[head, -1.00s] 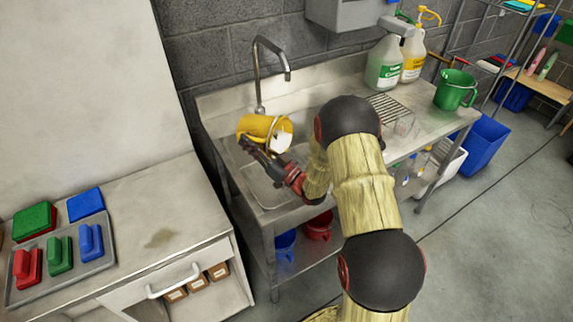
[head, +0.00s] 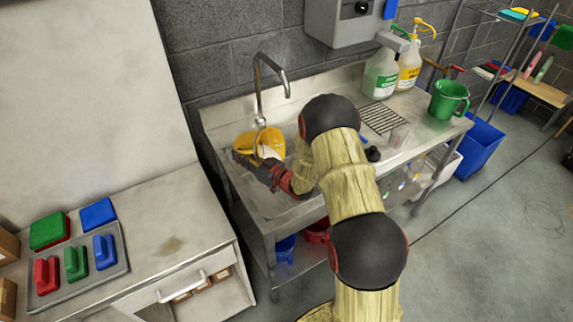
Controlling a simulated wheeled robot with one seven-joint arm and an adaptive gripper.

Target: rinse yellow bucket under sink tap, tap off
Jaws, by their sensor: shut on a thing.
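The yellow bucket (head: 243,143) is at the left end of the steel sink, low in or over the basin, tilted with its pale inside partly showing. My gripper (head: 250,163) is shut on the bucket, in front of it; the fingertips are partly hard to make out. The grey metal tap (head: 270,68) rises behind the basin and its spout bends to the right above the bucket. I see no clear water stream from the spout. The sink (head: 222,118) is partly hidden by my arm.
A side counter with a tray of coloured pads (head: 115,262) is at left. Blue and red buckets sit below the sink.

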